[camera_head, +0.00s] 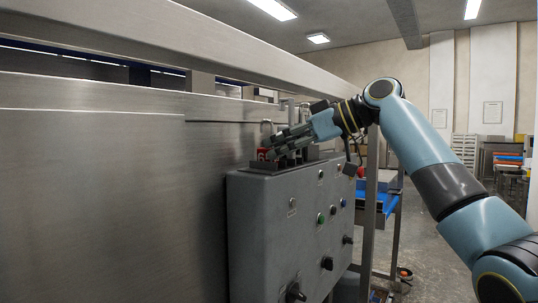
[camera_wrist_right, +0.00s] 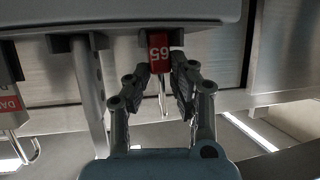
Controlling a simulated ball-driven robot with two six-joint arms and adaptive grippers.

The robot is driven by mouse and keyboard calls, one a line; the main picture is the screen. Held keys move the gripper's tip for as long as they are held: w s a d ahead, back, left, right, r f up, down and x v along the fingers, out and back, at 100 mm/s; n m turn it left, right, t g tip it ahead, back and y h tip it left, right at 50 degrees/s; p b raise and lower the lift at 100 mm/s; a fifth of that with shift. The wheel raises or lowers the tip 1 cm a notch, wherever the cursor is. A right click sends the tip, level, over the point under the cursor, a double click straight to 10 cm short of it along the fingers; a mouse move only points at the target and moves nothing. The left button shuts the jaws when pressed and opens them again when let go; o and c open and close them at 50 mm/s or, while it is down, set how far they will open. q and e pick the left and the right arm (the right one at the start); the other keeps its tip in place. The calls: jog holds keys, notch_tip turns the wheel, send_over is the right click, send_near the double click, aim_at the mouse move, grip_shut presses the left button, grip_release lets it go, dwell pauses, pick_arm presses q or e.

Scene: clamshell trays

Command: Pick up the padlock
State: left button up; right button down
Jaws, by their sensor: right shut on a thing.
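The padlock (camera_wrist_right: 158,53) has a red body with a number on it that reads 65 in the right wrist view. That view appears upside down, and a thin metal shackle (camera_wrist_right: 163,100) shows between the fingers. In the head view the red padlock body (camera_head: 262,155) shows at the top of the grey control box. My right gripper (camera_head: 276,149) reaches in from the right, and its fingers are shut on the padlock. In the right wrist view the fingertips (camera_wrist_right: 165,75) lie on both sides of it. My left gripper is not in view.
A grey control box (camera_head: 290,225) with knobs and buttons is below. Another red padlock with a white danger label (camera_wrist_right: 10,105) is at the left of the right wrist view. A grey post (camera_wrist_right: 88,90) stands between it and my fingers. A steel wall (camera_head: 110,200) fills the left.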

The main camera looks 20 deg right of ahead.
jog(key=shift+r, duration=0.1)
jog(key=shift+r+b, duration=0.4)
jog(key=shift+r, duration=0.1)
jog(key=s+d+f+b, duration=0.2)
jog(key=s+d+b, duration=0.6)
jog(key=s+d, duration=0.6)
jog(key=shift+s+d, duration=0.4)
jog(key=shift+d, duration=0.35)
jog(key=shift+f, duration=0.1)
